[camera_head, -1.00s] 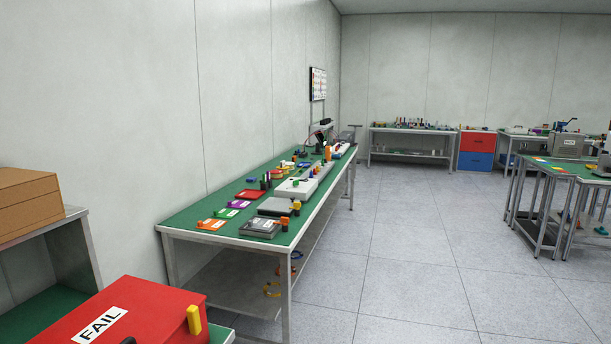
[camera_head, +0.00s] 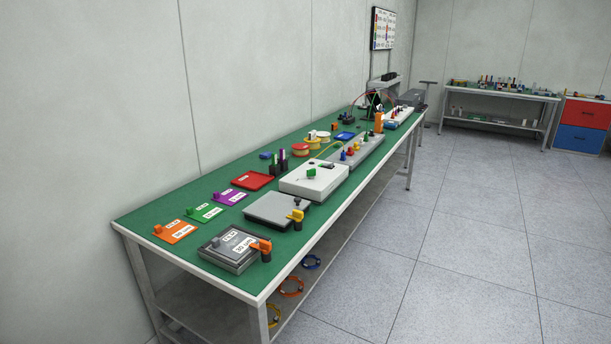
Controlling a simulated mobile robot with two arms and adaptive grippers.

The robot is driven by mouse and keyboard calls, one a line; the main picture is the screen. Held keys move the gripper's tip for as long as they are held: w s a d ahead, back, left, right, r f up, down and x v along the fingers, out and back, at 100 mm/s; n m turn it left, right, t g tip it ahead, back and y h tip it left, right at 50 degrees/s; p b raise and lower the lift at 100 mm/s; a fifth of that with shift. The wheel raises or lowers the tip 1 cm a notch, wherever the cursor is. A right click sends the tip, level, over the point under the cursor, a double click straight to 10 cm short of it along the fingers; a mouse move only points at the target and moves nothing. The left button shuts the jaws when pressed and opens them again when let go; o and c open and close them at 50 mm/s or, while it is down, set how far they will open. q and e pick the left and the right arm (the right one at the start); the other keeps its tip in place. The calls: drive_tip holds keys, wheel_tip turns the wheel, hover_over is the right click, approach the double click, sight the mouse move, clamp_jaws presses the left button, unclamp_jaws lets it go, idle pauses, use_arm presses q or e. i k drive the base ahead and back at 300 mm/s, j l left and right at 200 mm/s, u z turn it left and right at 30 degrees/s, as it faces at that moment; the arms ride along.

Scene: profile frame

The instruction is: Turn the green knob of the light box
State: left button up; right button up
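A white box (camera_head: 322,181) with a green knob (camera_head: 311,172) on its top, which looks like the light box, stands on the green-topped workbench (camera_head: 160,208) along the wall. It is near the middle of the bench, close to the front edge. The knob's exact angle is too small to tell. Neither of my grippers shows in the view, and nothing touches the box.
A grey plate (camera_head: 272,207) with a yellow clamp stands nearer than the white box. A grey panel (camera_head: 369,150) with coloured knobs stands beyond it. A red tray (camera_head: 254,181) lies to its left. Open floor (camera_head: 470,230) is clear right of the bench.

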sight(311, 173)
drive_tip(key=i+l+u, duration=0.2)
drive_tip(key=u, duration=0.15)
drive_tip(key=i+l+u, duration=0.7)
drive_tip(key=l+u, duration=0.2)
drive_tip(key=l, duration=0.1)
